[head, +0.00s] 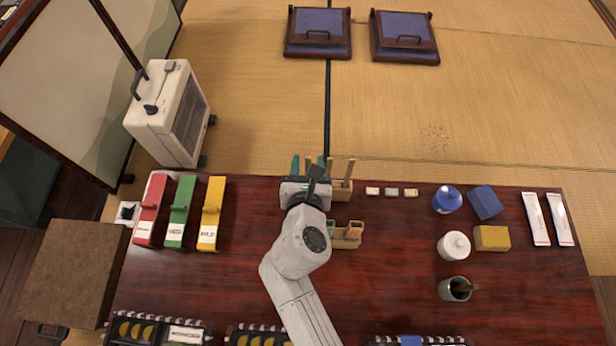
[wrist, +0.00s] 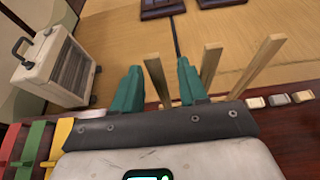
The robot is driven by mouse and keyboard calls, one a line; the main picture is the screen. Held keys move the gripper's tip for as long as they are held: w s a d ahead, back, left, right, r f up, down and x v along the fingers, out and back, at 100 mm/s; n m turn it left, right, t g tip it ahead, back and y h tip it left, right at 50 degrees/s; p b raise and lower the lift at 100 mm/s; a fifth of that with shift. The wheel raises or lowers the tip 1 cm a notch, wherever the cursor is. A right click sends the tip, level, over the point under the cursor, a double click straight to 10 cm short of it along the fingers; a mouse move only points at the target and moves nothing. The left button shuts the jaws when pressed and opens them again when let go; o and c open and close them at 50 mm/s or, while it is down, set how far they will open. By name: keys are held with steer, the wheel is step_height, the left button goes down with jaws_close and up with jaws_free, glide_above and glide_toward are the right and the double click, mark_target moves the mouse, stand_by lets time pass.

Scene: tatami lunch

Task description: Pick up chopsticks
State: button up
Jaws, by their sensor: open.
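Several light wooden chopsticks stand upright at the table's far edge. In the head view one chopstick (head: 349,171) rises from a wooden holder (head: 342,193), partly hidden by my arm. In the wrist view one chopstick (wrist: 157,80) appears between my teal fingers, one chopstick (wrist: 210,67) shows just right of them, and a longer one (wrist: 258,67) leans right. My gripper (wrist: 158,82) is open, with its fingers apart; it also shows in the head view (head: 308,163). I cannot tell whether the fingers touch any chopstick. The lower ends are hidden by my gripper.
Red (head: 151,210), green (head: 180,212) and yellow (head: 212,214) boxes stand left on the dark table. A small wooden caddy (head: 347,241) is beside my arm. A blue jar (head: 447,199), white jar (head: 454,246) and cup (head: 455,289) stand right. A white heater (head: 165,115) is beyond the table.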

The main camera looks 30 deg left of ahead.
jaws_close()
steer(key=shift+r, duration=0.1)
stand_by(0.3)
step_height(320, 180, up, 10)
steer(key=p, duration=0.6)
steer(key=shift+p, duration=0.3)
step_height(320, 180, up, 8)
steer(key=p, duration=0.9)
steer(key=shift+r+p, duration=0.2)
steer(key=shift+p, duration=0.2)
steer(key=shift+d, duration=0.1)
